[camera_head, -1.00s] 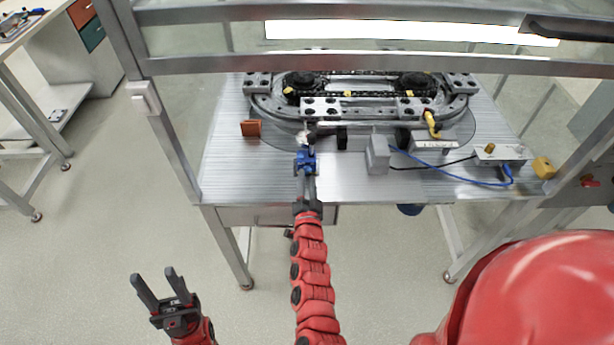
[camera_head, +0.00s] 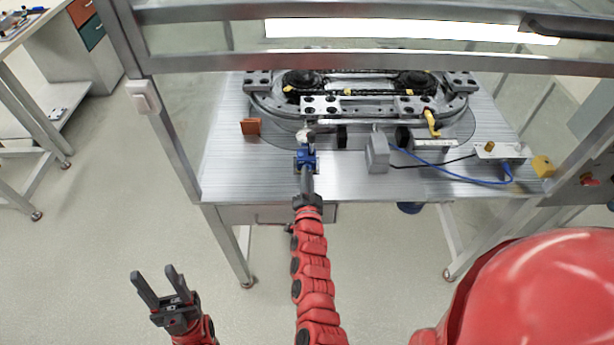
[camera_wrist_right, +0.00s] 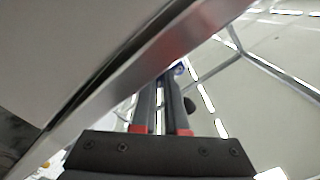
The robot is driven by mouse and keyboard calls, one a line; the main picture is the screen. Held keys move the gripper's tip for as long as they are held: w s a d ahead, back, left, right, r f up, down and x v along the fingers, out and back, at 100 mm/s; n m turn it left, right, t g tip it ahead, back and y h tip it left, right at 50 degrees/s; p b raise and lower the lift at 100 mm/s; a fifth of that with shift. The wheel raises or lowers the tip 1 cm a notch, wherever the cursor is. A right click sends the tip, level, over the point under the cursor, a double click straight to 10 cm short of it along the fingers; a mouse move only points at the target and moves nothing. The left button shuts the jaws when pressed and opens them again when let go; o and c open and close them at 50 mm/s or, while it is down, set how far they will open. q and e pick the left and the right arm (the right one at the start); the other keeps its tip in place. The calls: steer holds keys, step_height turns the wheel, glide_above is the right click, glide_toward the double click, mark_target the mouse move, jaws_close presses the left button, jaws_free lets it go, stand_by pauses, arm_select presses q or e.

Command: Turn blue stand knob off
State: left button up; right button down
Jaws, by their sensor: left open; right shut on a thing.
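The small blue stand (camera_head: 306,158) is on the metal workbench near its front edge, with a pale and dark part at its top. My right gripper (camera_head: 307,178) reaches it from the front, its fingers close together and touching its near side. It is shut on the stand's knob, which the fingers mostly hide. In the right wrist view the fingers (camera_wrist_right: 164,90) are nearly parallel, with a bit of blue at their tips. My left gripper (camera_head: 161,290) is open and empty, low at the left, away from the bench.
The ring track (camera_head: 350,108) lies behind the stand on the workbench (camera_head: 235,180). An orange-brown block (camera_head: 251,126) stands to the left. A grey box (camera_head: 377,153), cables and a switch box (camera_head: 503,153) are to the right. A frame bar (camera_head: 360,66) crosses above.

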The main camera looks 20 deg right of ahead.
steer(key=shift+n, duration=0.3)
steer(key=n+b, duration=0.1)
steer(key=n, duration=0.3)
steer(key=shift+f+n, duration=0.1)
steer(key=shift+n, duration=0.2)
steer(key=n+b, duration=0.1)
steer(key=n, duration=0.2)
steer(key=shift+f+n, duration=0.1)
steer(key=shift+n, duration=0.2)
steer(key=n+b, duration=0.2)
steer(key=n, duration=0.2)
steer(key=shift+a+n, duration=0.1)
steer(key=shift+n, duration=0.2)
steer(key=shift+n+b, duration=1.4)
steer(key=shift+n, duration=0.8)
steer(key=shift+r, duration=0.2)
steer(key=c, duration=0.9)
jaws_free()
steer(key=shift+c, duration=0.2)
